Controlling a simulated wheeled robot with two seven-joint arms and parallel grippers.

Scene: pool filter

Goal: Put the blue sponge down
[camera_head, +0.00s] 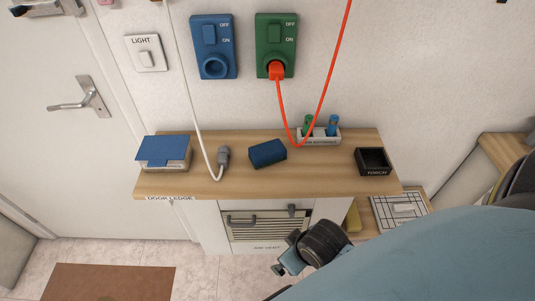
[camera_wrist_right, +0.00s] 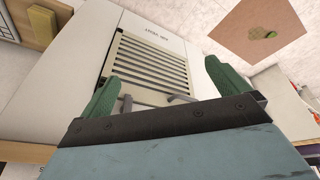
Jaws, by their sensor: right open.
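The blue sponge (camera_head: 267,153), a dark blue block, lies on the wooden ledge (camera_head: 320,183) near its middle, apart from any gripper. My right gripper (camera_head: 284,258) is in front of and below the ledge, near the slatted vent panel. In the right wrist view the right gripper (camera_wrist_right: 163,85) is open, with its two green-padded fingers wide apart and nothing between them. The sponge is not seen in the right wrist view. My left gripper is not in view.
On the ledge are a blue-topped box (camera_head: 163,152), a grey plug (camera_head: 223,157) on a white cord, a holder (camera_head: 319,136) with green and blue items, and a black tray (camera_head: 373,162). A red cord (camera_head: 322,90) hangs from the green switch (camera_head: 275,45). The vent panel (camera_head: 268,224) is below.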

